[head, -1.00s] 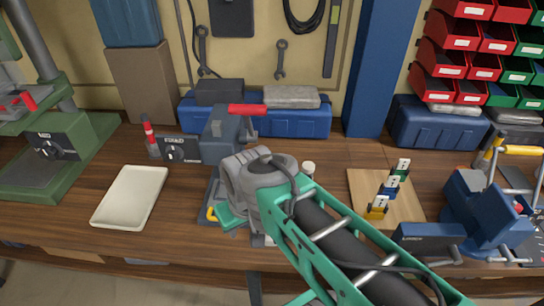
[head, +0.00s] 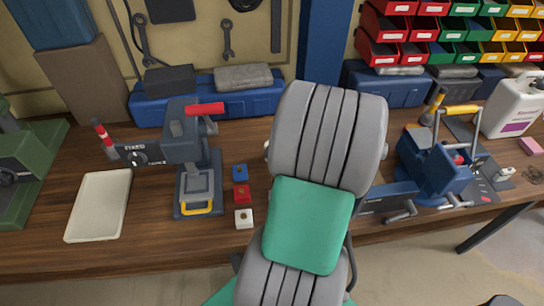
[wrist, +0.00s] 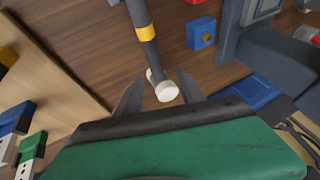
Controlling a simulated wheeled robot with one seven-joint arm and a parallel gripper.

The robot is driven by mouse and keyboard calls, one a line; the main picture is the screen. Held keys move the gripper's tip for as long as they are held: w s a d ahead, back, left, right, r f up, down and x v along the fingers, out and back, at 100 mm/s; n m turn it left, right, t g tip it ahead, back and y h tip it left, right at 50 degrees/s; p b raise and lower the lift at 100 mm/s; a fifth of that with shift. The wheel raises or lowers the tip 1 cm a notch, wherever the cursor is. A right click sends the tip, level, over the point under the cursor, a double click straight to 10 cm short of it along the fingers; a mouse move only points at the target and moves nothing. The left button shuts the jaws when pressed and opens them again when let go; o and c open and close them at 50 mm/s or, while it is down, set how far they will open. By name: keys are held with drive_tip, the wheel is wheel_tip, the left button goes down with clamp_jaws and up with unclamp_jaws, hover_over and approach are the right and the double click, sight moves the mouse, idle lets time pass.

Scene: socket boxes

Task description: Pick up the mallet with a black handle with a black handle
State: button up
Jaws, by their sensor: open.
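In the wrist view, the mallet (wrist: 146,32) shows as a dark grey-black handle with a yellow band and a white rounded end. Its upper part runs out of the top of the picture, so its head cannot be told. My gripper (wrist: 159,74) is open, with one finger on either side of the white end, and nothing is gripped. Whether a finger touches it cannot be told. In the head view my arm hides the gripper and most of the mallet; a small white bit (head: 267,148) shows at the arm's left edge.
Blue (head: 240,171), red (head: 241,193) and white (head: 244,218) socket boxes stand in a row left of my arm. A grey press (head: 190,150) stands beyond them, then a cream tray (head: 98,205). A blue vise (head: 430,168) is at right. A light board (wrist: 40,80) holds several small switches.

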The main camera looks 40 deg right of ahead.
drive_tip(key=p+x, duration=0.1)
drive_tip(key=x, duration=0.4)
drive_tip(key=shift+s+d+f, duration=0.1)
drive_tip(key=shift+d+f, duration=0.1)
drive_tip(key=shift+f, duration=0.05)
drive_tip(key=shift+c, duration=0.4)
clamp_jaws()
drive_tip(key=shift+r, duration=0.1)
idle(0.5)
